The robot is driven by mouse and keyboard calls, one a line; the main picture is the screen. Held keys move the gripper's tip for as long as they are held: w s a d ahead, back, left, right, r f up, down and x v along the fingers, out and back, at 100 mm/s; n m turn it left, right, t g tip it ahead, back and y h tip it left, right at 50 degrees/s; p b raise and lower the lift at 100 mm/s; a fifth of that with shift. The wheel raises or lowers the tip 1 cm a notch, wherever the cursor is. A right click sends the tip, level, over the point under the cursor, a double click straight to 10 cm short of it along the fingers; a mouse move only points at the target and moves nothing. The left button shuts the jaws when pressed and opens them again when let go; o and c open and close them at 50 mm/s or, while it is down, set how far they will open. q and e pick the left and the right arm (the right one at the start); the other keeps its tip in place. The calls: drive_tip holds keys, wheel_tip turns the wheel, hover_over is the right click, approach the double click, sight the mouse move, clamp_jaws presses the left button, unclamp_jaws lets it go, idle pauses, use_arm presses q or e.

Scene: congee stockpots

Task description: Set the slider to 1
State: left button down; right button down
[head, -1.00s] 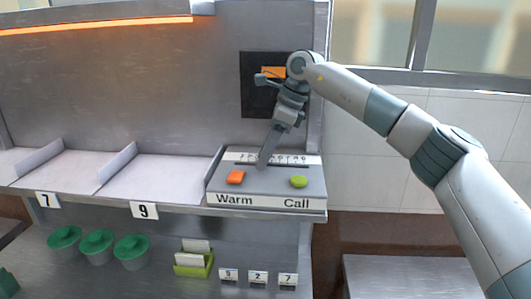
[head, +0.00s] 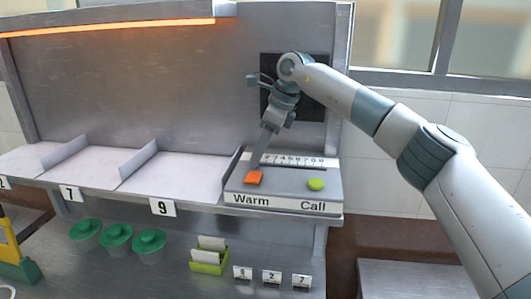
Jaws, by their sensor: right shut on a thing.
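The control panel (head: 283,195) sits at the right end of the steel shelf. It has an orange Warm button (head: 254,177), a green Call button (head: 316,185) and, along its back, a slider scale (head: 300,162) with small digits. My right gripper (head: 257,163) reaches down from above and is shut on the slider knob near the left end of the scale. The fingers hide the knob and the lowest digits, so I cannot read its exact setting. The fingertips are just behind the orange button. My left gripper is not in view.
Below are green-lidded pots (head: 117,236), a green card holder (head: 209,256) and small number cards (head: 271,277). A glowing orange heat bar (head: 110,28) runs above.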

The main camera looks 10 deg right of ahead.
drive_tip(key=shift+a+r, duration=0.1)
drive_tip(key=shift+r, duration=0.05)
drive_tip(key=c, duration=1.6)
unclamp_jaws()
drive_tip(key=shift+o, duration=1)
drive_tip(key=shift+w+a, duration=0.1)
drive_tip(key=shift+a, duration=0.15)
drive_tip(key=shift+d, duration=0.1)
drive_tip(key=shift+s+d, duration=0.15)
drive_tip(key=shift+d, duration=0.4)
drive_tip(key=shift+s+d, duration=0.15)
drive_tip(key=shift+d, duration=0.4)
drive_tip(key=d, duration=0.1)
drive_tip(key=s+d, duration=0.1)
drive_tip(key=d, duration=0.1)
drive_tip(key=d+b, duration=0.1)
drive_tip(key=d, duration=0.1)
drive_tip(key=shift+s, duration=0.25)
drive_tip(key=b+v, duration=0.3)
drive_tip(key=v, duration=1.4)
drive_tip(key=shift+r, duration=0.1)
